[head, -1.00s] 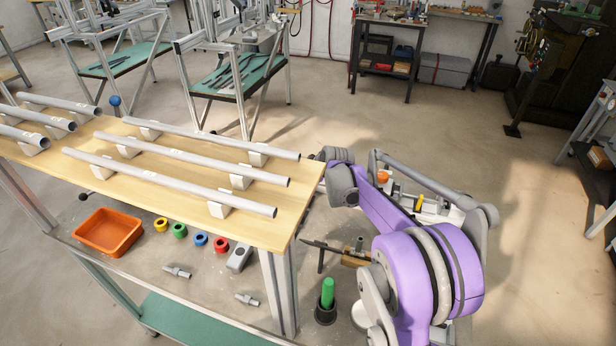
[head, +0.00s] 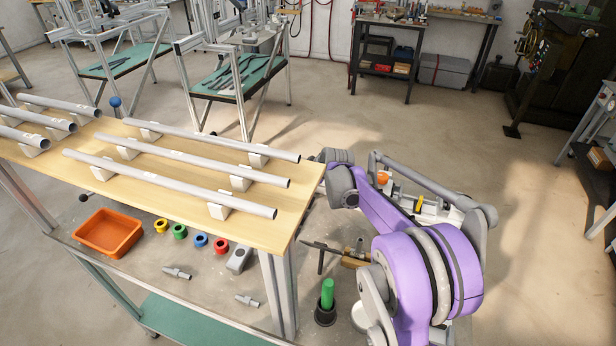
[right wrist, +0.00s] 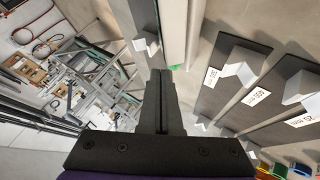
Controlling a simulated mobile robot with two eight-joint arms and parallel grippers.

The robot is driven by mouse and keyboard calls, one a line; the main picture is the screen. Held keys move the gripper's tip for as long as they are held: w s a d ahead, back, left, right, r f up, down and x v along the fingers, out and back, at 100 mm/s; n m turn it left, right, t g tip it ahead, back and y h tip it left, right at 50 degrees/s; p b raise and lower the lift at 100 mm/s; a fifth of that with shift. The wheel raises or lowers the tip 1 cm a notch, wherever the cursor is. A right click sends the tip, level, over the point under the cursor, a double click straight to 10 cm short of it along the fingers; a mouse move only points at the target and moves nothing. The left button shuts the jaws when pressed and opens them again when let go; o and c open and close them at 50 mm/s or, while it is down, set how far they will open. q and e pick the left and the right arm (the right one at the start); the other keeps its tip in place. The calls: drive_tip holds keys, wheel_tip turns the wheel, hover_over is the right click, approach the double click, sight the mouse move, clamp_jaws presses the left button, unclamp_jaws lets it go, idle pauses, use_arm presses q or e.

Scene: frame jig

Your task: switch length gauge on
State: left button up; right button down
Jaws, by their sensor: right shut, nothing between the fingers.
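I cannot pick out the length gauge or its switch for certain. A pale device with an orange part (head: 383,177) and a yellow part (head: 419,203) stands behind my purple right arm in the head view, partly hidden by it. My right gripper (right wrist: 160,75) shows in the right wrist view, its dark fingers shut together and empty. A dark bar (right wrist: 143,18) and a pale upright part (right wrist: 177,30) lie just beyond the fingertips; contact cannot be told. My right gripper's fingers are not clear in the head view. My left gripper is in neither view.
Several grey tubes (head: 200,151) rest on white blocks on the wooden table (head: 285,220). An orange tray (head: 108,232), coloured rings (head: 200,239) and metal fittings (head: 177,272) lie on the lower surface. Dark labelled strips with white blocks (right wrist: 243,68) fill the wrist view's right side.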

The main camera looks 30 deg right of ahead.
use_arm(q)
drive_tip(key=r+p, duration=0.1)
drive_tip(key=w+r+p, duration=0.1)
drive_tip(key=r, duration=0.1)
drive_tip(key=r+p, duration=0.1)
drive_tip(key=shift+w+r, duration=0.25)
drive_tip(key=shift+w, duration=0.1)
use_arm(e)
wheel_tip(320, 180, up, 6)
